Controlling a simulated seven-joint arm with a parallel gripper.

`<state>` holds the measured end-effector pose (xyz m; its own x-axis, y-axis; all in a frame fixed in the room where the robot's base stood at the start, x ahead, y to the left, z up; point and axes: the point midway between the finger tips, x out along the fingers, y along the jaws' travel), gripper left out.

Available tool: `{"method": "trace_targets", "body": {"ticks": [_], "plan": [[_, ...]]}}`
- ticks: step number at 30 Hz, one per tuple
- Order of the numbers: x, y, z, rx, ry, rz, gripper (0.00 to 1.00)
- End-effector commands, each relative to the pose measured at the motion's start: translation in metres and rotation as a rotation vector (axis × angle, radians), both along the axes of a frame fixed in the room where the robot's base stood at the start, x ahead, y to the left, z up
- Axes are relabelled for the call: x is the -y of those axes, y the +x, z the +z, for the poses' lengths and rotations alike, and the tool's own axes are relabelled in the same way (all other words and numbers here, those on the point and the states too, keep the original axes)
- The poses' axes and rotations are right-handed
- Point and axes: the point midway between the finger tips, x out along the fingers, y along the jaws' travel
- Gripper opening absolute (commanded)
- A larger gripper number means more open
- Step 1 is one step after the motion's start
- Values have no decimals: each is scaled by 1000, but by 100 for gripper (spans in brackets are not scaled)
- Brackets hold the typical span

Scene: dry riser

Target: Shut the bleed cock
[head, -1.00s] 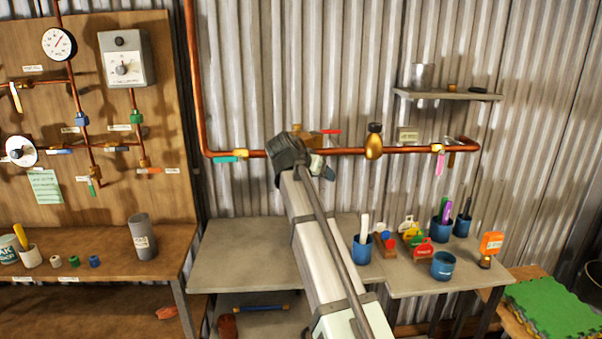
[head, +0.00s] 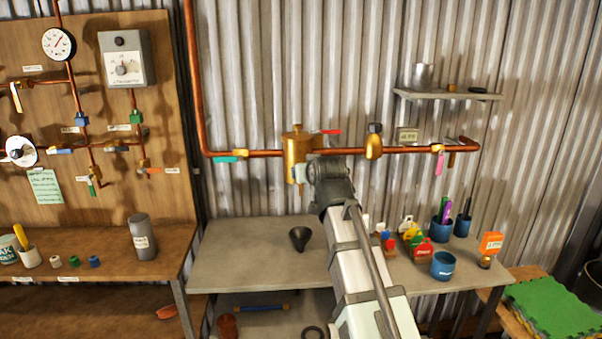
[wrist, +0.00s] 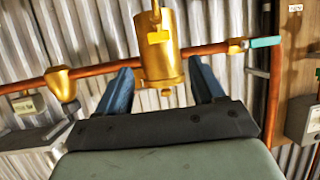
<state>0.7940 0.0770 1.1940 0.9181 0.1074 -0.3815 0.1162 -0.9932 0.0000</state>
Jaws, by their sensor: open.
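A brass pot-shaped fitting (head: 295,150) sits on the copper pipe (head: 400,150) along the corrugated wall. A red lever (head: 330,131) shows at its upper right. The pipe also carries a teal-handled valve (head: 228,157) at left and a pink-handled valve (head: 439,160) at right. No label tells me which is the bleed cock. In the wrist view my gripper (wrist: 160,68) is open, its two blue fingers apart, with the brass fitting (wrist: 160,45) showing between them. I cannot tell whether they touch it. In the head view my arm hides part of the fitting's right side.
A grey bench (head: 240,255) below holds a black funnel (head: 300,238), blue cups (head: 443,265) and coloured tags. A rounded brass fitting (head: 374,145) sits on the pipe to the right. A plywood board (head: 110,200) with gauges stands at left.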

Motion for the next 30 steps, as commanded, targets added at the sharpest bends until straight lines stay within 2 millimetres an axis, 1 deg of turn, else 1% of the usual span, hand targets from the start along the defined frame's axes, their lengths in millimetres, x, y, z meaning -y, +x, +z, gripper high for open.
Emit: {"method": "trace_targets", "body": {"ticks": [1, 6, 12, 15, 21, 30], "plan": [[-1, 12, -3, -2, 0, 0, 68], [-5, 40, -15, -2, 0, 0, 68], [-8, 69, -27, -3, -1, -1, 68], [-9, 80, -32, -2, -1, -1, 68], [-11, 92, -38, -1, 0, -1, 68], [-11, 95, -40, -1, 0, -1, 68]]}}
